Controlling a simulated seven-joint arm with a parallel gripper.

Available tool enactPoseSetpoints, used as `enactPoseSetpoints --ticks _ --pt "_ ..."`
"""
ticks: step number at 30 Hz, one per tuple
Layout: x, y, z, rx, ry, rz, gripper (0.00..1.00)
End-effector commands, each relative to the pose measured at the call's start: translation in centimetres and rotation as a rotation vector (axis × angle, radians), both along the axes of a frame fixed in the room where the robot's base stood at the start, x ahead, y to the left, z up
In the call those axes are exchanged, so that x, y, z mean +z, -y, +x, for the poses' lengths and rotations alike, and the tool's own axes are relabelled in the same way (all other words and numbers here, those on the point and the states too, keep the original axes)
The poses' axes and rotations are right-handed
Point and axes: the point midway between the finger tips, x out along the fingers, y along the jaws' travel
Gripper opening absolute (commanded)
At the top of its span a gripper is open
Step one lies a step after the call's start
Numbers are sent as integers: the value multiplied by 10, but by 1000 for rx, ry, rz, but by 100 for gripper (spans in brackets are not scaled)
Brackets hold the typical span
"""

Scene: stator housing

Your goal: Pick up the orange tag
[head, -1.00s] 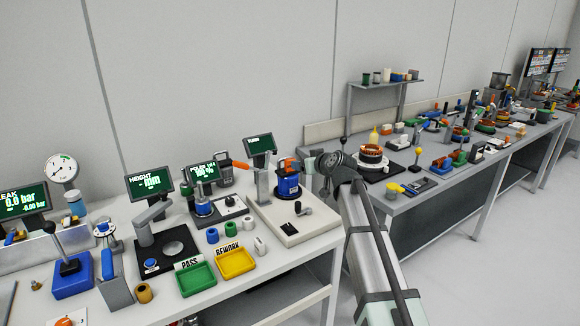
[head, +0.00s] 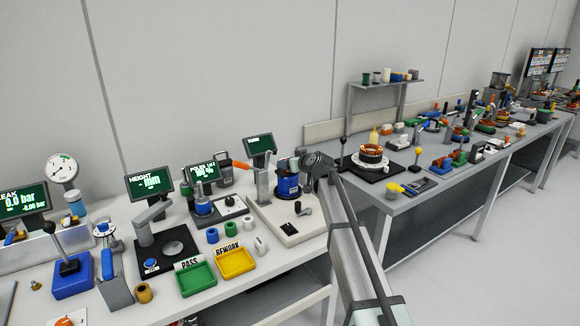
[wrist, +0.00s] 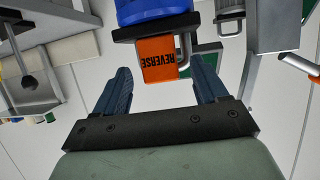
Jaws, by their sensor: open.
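The fingertips stand to the left and right of the tag's near end, with gaps visible on both sides. I cannot tell how deep the tag sits between them. In the head view the blue housing (head: 288,185) stands on a white tester, and the end of my arm is close to its right; the tag cannot be made out there.
An orange handle (head: 240,165) is further left. Green PASS (head: 197,279) and yellow REWORK trays (head: 238,263) lie in front.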

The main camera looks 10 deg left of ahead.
Motion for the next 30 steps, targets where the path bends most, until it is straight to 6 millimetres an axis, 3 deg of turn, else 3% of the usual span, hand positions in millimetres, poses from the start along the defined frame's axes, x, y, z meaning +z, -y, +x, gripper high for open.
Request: enactPoseSetpoints --ticks 6,25,30 --pt "0 -1 0 0 1 1 72" --pt "0 0 0 0 0 0 12" --pt "0 0 0 0 1 1 12"
